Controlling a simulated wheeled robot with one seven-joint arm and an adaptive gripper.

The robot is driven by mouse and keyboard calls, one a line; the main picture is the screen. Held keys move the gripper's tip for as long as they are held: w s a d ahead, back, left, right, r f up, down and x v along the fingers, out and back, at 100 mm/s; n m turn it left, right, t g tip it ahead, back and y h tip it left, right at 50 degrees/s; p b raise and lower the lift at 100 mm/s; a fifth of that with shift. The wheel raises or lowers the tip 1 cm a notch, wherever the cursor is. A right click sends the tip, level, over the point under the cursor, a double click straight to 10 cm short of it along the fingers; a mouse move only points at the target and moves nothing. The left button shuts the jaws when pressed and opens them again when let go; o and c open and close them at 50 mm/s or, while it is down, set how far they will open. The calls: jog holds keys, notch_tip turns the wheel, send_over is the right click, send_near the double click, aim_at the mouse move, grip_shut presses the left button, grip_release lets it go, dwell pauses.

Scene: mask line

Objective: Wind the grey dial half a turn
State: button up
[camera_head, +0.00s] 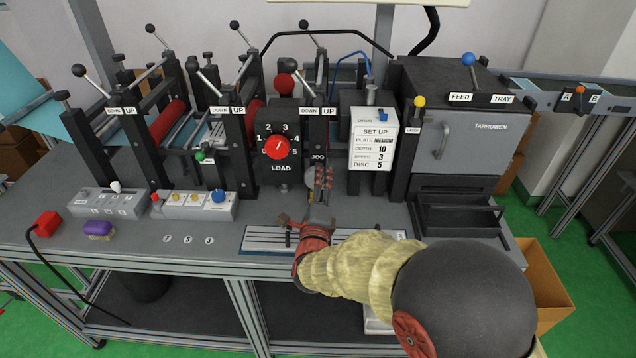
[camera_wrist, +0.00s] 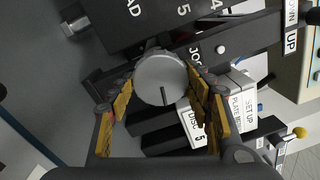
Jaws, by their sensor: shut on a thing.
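The grey dial (camera_wrist: 160,80) is a round, flat-faced knob under the JOG label, with a dark mark line near the lower edge of its face in the wrist view. My gripper (camera_wrist: 162,84) is shut on it, its orange-padded fingers at the left and right sides of the rim. In the head view my gripper (camera_head: 322,182) reaches the JOG post from the front and covers much of the dial (camera_head: 311,180), of which only a grey part shows at left.
The red LOAD knob (camera_head: 277,148) on its black numbered panel is just up and left of the dial. The white set-up card (camera_head: 374,146) stands to the right. A slotted plate (camera_head: 262,240) lies on the bench below my gripper. A control box (camera_head: 195,206) sits left.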

jog(key=shift+f, duration=0.1)
jog(key=o, duration=1.1)
jog(key=shift+c, duration=0.2)
jog(key=shift+o, duration=0.5)
jog(key=shift+s, duration=0.1)
jog(key=s, duration=1)
jog(key=shift+s+a+f, duration=0.2)
jog(key=shift+s+a, duration=0.05)
jog(key=shift+s, duration=0.65)
